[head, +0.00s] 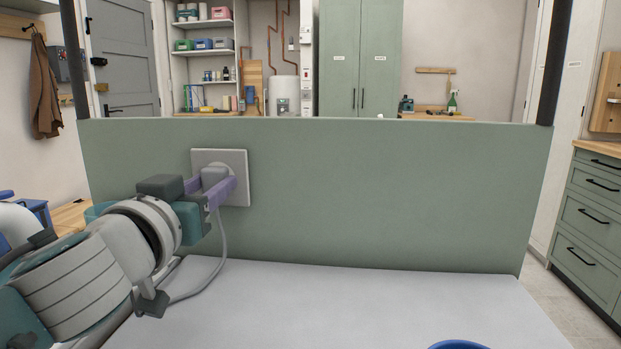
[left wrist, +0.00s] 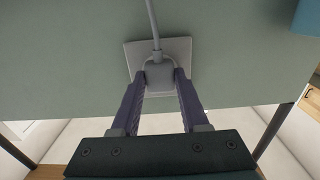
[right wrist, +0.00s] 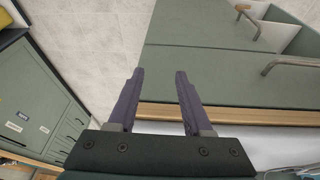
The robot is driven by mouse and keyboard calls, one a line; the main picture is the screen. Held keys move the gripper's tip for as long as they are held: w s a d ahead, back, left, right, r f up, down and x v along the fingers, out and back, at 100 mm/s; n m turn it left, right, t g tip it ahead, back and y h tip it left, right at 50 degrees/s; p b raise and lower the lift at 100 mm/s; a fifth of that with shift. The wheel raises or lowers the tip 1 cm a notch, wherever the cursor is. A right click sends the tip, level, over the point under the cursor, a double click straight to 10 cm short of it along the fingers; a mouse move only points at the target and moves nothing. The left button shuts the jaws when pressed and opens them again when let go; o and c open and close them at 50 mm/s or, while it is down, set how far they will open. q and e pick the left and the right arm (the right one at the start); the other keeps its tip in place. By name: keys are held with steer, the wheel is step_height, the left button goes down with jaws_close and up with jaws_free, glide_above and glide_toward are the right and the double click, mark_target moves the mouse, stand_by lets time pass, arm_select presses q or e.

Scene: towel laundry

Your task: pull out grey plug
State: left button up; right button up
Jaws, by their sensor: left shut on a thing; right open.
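The grey plug (head: 213,177) sits at the square grey socket plate (head: 240,160) on the green panel, left of its middle. My left gripper (head: 228,186) is shut on the plug, one purple finger on each side. In the left wrist view the plug (left wrist: 159,73) shows between the fingertips, against the socket plate (left wrist: 133,58). Whether its pins are fully seated is hidden. A grey cable (head: 222,238) hangs from the plug down to the worktop. My right gripper (right wrist: 158,75) is open and empty in the right wrist view; it is not in the head view.
The green panel (head: 400,195) stands upright behind the light grey worktop (head: 340,300), which is mostly bare. A blue round rim (head: 458,345) shows at the front edge. Green drawers (head: 590,220) stand to the right. The right wrist view shows green fronts with handles (right wrist: 292,63).

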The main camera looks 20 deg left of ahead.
arm_select(q)
jaws_close()
steer(key=shift+s, duration=0.1)
steer(key=shift+s+d, duration=0.15)
steer(key=shift+s, duration=0.3)
steer(key=shift+v, duration=2.45)
steer(key=shift+r, duration=0.1)
